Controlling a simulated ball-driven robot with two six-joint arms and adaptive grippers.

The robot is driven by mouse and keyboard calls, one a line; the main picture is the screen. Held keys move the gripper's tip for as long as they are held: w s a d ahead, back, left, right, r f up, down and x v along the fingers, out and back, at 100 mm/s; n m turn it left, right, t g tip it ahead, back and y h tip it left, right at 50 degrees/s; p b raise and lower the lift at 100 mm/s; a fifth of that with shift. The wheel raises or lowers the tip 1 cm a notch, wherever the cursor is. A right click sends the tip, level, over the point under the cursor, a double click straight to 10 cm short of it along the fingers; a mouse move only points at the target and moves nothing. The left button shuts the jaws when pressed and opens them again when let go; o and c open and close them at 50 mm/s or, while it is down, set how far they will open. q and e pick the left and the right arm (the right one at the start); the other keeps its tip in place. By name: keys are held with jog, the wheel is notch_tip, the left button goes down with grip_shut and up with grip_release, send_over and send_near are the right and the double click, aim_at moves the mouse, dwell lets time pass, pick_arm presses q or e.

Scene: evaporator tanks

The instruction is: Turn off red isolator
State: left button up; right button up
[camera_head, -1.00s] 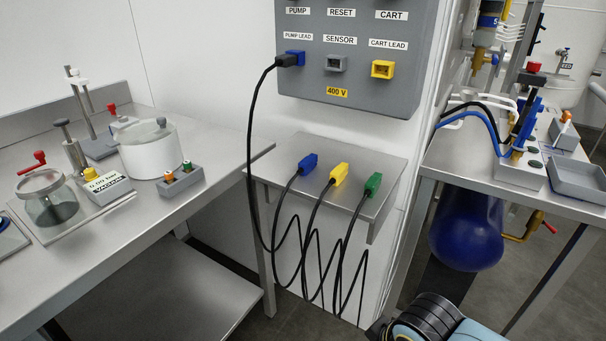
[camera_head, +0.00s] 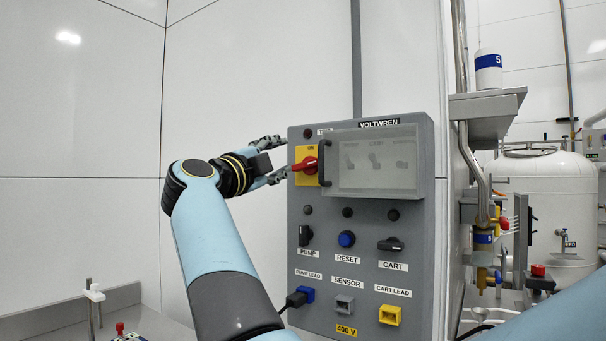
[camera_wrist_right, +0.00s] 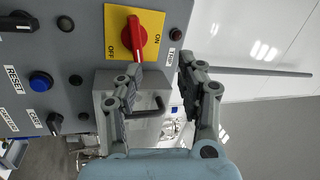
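The red isolator handle (camera_head: 304,165) sits on a yellow plate (camera_head: 309,151) at the upper left of the grey VOLTWREN panel. In the right wrist view, the handle (camera_wrist_right: 136,38) lies between the OFF and ON labels, pointing toward the gripper. My right gripper (camera_head: 280,159) is open at the panel's left edge, just left of the handle. In the right wrist view, its fingers (camera_wrist_right: 161,67) are spread apart. One fingertip is close to the handle's end; whether they touch is unclear. My left gripper is not in view.
A window with a dark pull handle (camera_head: 323,163) is right beside the isolator. Below are the PUMP knob (camera_head: 304,235), blue RESET button (camera_head: 346,239) and CART knob (camera_head: 390,244). A shelf bracket (camera_head: 487,112) and pipes stand right of the panel. The left wall area is clear.

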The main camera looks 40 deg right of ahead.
aim_at(303, 165)
jog(key=w+d+g+p, duration=0.1)
jog(key=d, duration=0.1)
jog(key=w+d+m+g+y+p, duration=0.1)
jog(key=d, duration=0.2)
jog(key=w+d+g+y+p, duration=0.1)
jog(key=w+d, duration=0.1)
jog(key=d, duration=0.1)
jog(key=shift+d+f, duration=0.15)
jog(key=shift+f, duration=0.2)
jog(key=shift+w+d+f, duration=0.15)
jog(key=shift+w+d, duration=0.05)
jog(key=shift+d, duration=0.25)
jog(key=shift+m, duration=0.3)
grip_shut()
